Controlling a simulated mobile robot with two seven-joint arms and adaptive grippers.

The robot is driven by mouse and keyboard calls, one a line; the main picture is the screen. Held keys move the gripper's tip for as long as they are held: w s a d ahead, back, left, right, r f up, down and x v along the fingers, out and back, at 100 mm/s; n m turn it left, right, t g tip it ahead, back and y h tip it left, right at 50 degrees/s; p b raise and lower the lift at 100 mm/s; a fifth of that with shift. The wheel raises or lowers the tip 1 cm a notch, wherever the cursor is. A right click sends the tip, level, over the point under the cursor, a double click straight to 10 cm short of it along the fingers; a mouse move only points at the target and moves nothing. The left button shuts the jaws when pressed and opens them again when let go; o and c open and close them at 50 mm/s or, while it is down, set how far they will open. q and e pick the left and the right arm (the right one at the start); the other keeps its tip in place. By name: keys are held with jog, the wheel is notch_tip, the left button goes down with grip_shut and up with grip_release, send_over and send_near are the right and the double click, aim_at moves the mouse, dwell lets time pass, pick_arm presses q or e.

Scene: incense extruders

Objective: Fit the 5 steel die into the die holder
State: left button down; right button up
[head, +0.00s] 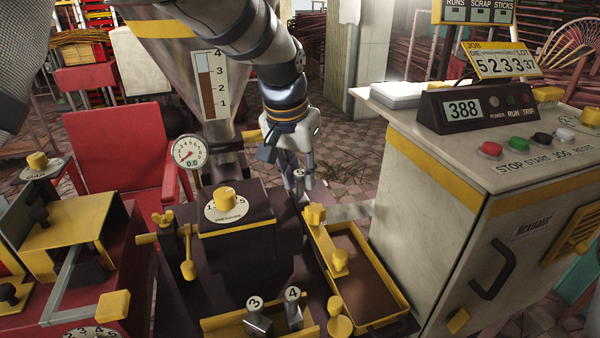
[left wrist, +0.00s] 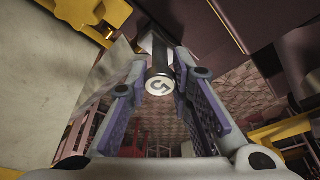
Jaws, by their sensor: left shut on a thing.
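My left gripper (head: 298,182) is shut on the 5 steel die, a short grey cylinder with a white end disc. In the left wrist view the die (left wrist: 159,84) sits between the fingertips with its "5" showing. In the head view its white end (head: 299,173) shows among the fingers, behind the black extruder block (head: 250,250) and the yellow-rimmed tray. Steel dies 3 (head: 257,318) and 4 (head: 293,308) stand in a yellow rack (head: 222,322) at the front. I cannot clearly pick out the die holder. My right gripper is not in view.
The yellow-rimmed tray (head: 322,262) lies right of the block. A white control cabinet (head: 440,200) stands at the right. A red chair (head: 125,150) is at the left.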

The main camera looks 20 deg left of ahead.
pick_arm(q)
jog(key=shift+f, duration=0.4)
jog(key=c, duration=1.3)
grip_release()
jog(key=shift+c, duration=0.2)
jog(key=shift+f, duration=0.1)
jog(key=v, duration=1.2)
